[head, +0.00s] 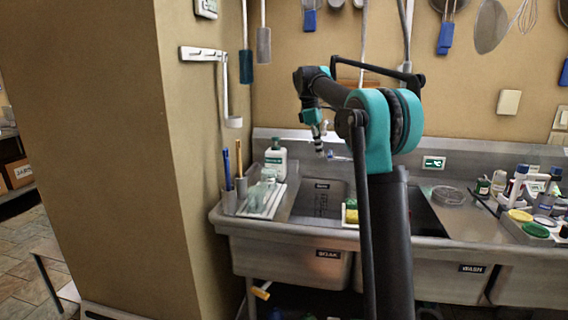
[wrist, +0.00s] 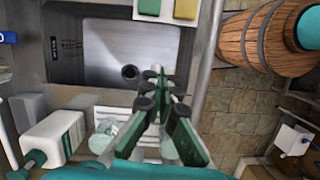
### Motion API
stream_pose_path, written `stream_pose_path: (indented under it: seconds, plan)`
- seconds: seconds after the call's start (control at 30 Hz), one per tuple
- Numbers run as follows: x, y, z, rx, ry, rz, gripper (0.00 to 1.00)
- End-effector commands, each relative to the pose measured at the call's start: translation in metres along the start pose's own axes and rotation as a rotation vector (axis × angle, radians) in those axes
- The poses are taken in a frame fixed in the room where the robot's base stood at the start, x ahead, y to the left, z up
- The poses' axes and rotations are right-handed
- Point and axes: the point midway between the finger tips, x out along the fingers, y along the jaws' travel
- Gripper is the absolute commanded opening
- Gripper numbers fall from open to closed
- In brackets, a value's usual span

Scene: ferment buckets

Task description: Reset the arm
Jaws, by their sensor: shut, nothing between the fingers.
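My gripper (head: 319,148) hangs at the end of my raised, bent arm, above the left part of the steel sink unit in the head view. In the wrist view my gripper (wrist: 157,78) has its green fingers drawn together at the tips. It is shut and empty. Behind the fingertips lies the left basin (wrist: 105,40), with a dark drain. The head view shows the basin labelled SOAK (head: 312,258) under my gripper. My fingers appear apart from everything around them.
A white bottle (head: 275,158) and a ribbed tray (head: 262,200) stand left of the basin. Yellow and green sponges (head: 351,213) sit on the divider. Containers (head: 535,205) crowd the right counter. Utensils hang on the wall. A wooden barrel (wrist: 262,38) shows in the wrist view.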

Motion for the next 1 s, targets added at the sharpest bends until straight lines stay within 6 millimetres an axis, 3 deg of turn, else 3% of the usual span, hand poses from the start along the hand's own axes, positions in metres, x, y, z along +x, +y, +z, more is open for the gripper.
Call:
stream_pose_path:
  seconds: [0.37, 0.57, 0.77, 1.0]
  plan:
    - [0.024, -0.014, 0.009, 0.105, 0.036, 0.022, 0.00]
    - [0.050, -0.031, 0.017, 0.211, 0.073, 0.042, 0.00]
    - [0.093, -0.065, 0.031, 0.380, 0.135, 0.067, 0.00]
    - [0.177, -0.140, 0.055, 0.680, 0.254, 0.093, 0.00]
